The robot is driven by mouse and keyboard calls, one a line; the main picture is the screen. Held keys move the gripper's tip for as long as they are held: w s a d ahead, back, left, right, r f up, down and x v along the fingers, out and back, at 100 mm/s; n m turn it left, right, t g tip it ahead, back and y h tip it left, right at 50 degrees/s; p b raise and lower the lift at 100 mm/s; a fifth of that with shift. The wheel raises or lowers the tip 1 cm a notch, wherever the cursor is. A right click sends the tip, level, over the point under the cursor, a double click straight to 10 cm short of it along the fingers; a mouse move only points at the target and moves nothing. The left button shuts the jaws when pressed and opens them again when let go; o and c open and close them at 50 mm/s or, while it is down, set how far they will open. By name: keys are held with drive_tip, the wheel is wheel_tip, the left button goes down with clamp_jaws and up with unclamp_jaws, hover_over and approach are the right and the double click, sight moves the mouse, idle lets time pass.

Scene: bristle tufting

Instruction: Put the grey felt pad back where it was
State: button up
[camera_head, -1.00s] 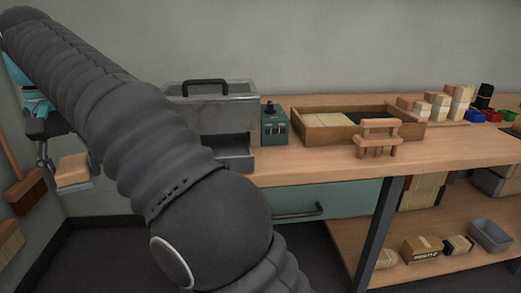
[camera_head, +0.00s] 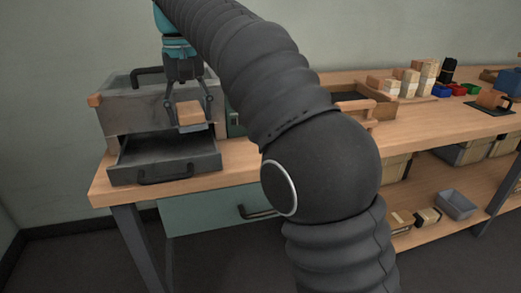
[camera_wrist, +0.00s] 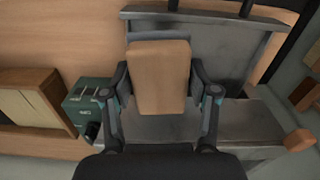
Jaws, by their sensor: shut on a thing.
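My gripper (camera_head: 192,122) is shut on a tan block with a thin grey layer under it, which appears to be the grey felt pad (camera_head: 191,115). It is held in the air in front of the grey metal box (camera_head: 125,108), above or near its pulled-out tray (camera_head: 165,176). In the wrist view the tan face of the pad (camera_wrist: 160,80) fills the space between the fingers (camera_wrist: 158,92). A grey-blue strip shows along its far edge. The inside of the tray is partly in shadow, and I see nothing lying in it.
A green control box (camera_wrist: 92,100) stands beside the metal box, mostly hidden behind my arm in the head view. A teal drawer (camera_head: 215,216) is below.

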drive_tip(key=w+d+m, duration=0.1)
drive_tip(key=w+d, duration=0.2)
drive_tip(key=d, duration=2.2)
drive_tip(key=w+a+f, duration=0.1)
drive_tip(key=a+f, duration=0.1)
drive_tip(key=a, duration=0.1)
drive_tip(key=w+a+f, duration=0.1)
drive_tip(key=a+f, duration=0.1)
drive_tip(key=a, duration=0.2)
drive_tip(key=w+a+f+b, duration=0.1)
drive_tip(key=a+f, duration=0.1)
drive_tip(key=a, duration=0.2)
drive_tip(key=shift+w, duration=0.1)
drive_tip(key=shift+f+b, duration=0.4)
drive_tip(key=shift+f, duration=1.7)
drive_tip(key=shift+f, duration=0.1)
drive_tip(key=o, duration=1.2)
